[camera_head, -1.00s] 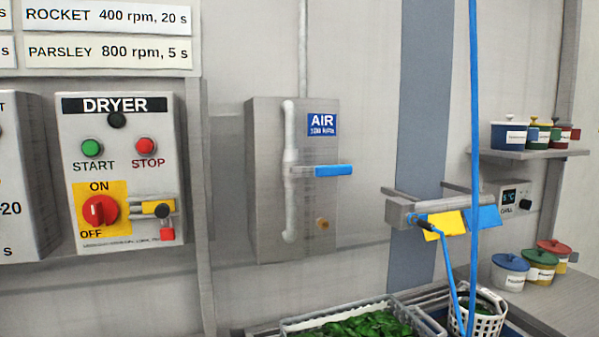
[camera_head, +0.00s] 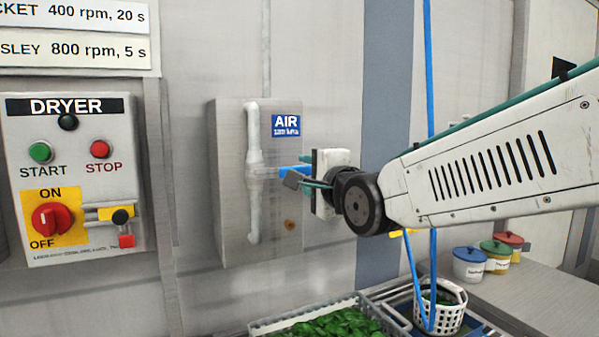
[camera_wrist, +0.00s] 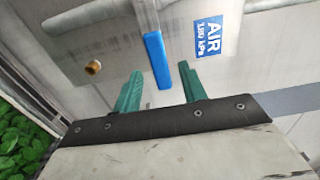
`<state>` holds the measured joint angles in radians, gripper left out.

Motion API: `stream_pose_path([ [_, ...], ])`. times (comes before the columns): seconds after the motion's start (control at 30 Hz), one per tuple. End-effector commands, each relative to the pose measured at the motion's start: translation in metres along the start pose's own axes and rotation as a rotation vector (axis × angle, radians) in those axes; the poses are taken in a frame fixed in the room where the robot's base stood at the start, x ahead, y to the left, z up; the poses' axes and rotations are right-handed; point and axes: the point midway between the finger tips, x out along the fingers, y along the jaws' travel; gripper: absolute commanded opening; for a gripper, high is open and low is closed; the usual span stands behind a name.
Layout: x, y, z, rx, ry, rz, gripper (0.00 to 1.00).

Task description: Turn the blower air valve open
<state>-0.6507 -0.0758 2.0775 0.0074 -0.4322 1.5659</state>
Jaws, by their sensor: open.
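The blower air valve has a blue lever handle (camera_head: 290,172) that sticks out sideways to the right from the white vertical pipe (camera_head: 254,200), across it. The pipe runs on the grey AIR panel (camera_head: 232,225). My gripper (camera_head: 302,182) is at the handle's right end, its jaws open. In the wrist view the blue handle (camera_wrist: 157,60) lies between the two green fingers (camera_wrist: 159,88) of my gripper, with space on both sides. The handle's outer end is partly hidden by my gripper in the head view.
The dryer control box (camera_head: 75,180) with a red ON/OFF knob is on the left. A white crate of greens (camera_head: 325,318) and a white basket (camera_head: 442,312) are below. A blue hose (camera_head: 427,80) hangs behind my arm. Several lidded pots (camera_head: 468,265) stand at right.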

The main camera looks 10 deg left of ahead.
Motion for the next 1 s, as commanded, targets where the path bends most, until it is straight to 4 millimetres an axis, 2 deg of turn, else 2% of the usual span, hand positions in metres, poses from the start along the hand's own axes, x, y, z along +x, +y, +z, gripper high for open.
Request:
stream_pose_path([
  [0.1,0.02,0.001,0.0,-0.001,0.001,0.002,0.42],
  [0.23,0.034,0.001,-0.001,-0.001,0.001,0.002,0.42],
  [0.6,0.04,0.0,-0.001,-0.002,0.001,0.001,0.42],
  [0.7,0.04,0.0,-0.001,-0.002,0.001,0.001,0.14],
  [0.77,0.04,0.0,-0.001,-0.002,0.001,0.001,0.0],
  [1.0,0.042,0.0,-0.001,-0.011,-0.001,0.001,0.0],
])
